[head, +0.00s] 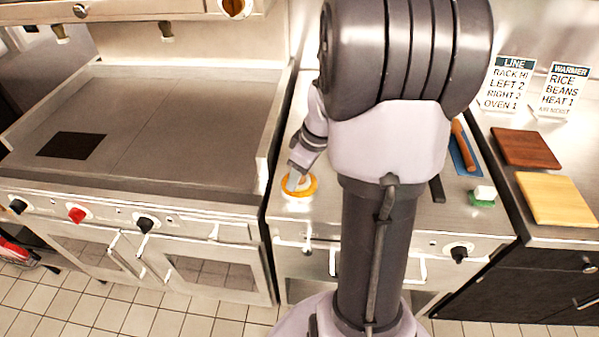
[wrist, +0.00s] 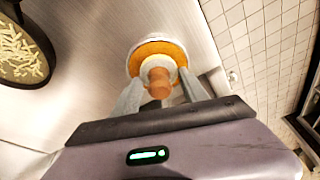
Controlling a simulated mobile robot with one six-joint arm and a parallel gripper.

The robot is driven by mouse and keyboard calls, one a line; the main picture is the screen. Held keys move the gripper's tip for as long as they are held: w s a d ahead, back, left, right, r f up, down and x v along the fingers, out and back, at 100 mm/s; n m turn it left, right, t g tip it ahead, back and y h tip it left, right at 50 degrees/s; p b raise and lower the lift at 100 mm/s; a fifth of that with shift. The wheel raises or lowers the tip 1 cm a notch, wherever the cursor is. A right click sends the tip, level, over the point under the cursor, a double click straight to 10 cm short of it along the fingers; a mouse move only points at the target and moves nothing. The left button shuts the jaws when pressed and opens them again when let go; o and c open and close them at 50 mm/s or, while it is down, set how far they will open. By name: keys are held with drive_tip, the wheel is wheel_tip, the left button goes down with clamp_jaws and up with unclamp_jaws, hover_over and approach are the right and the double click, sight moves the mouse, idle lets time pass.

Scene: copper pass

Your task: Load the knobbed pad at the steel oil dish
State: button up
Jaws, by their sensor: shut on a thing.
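The knobbed pad (wrist: 158,64) shows in the wrist view as a pale round body with a brown knob. My gripper (wrist: 160,97) is shut on its knob, one finger on each side. An orange round surface with a pale rim (wrist: 152,40) surrounds the pad; it looks like the steel oil dish with oil in it. In the head view the orange ring (head: 312,187) lies on the steel counter right of the griddle, with my gripper (head: 293,182) over it. I cannot tell whether the pad touches the oil.
A dark pan (wrist: 40,60) of pale strips is at the wrist view's upper left. The wide griddle (head: 170,110) is left of the counter. A green-and-white sponge (head: 482,196), two boards (head: 556,200) and sign cards (head: 510,82) are to the right. My arm hides the middle counter.

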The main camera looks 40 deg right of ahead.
wheel_tip(320, 180, up, 7)
drive_tip(key=p, duration=0.5)
drive_tip(key=shift+f, duration=0.1)
idle(0.3)
drive_tip(key=shift+w+a, duration=0.15)
drive_tip(key=shift+a, duration=0.1)
drive_tip(key=w+a+f+m, duration=0.1)
drive_tip(key=w+a, duration=0.1)
drive_tip(key=a, duration=0.5)
drive_tip(key=w+a+f+m+b, duration=0.1)
drive_tip(key=w+a, duration=0.2)
drive_tip(key=a, duration=0.5)
drive_tip(key=w+a+f+m+h, duration=0.1)
drive_tip(key=w+a, duration=0.2)
drive_tip(key=a, duration=0.5)
drive_tip(key=shift+f+m, duration=0.2)
drive_tip(key=shift+m, duration=0.1)
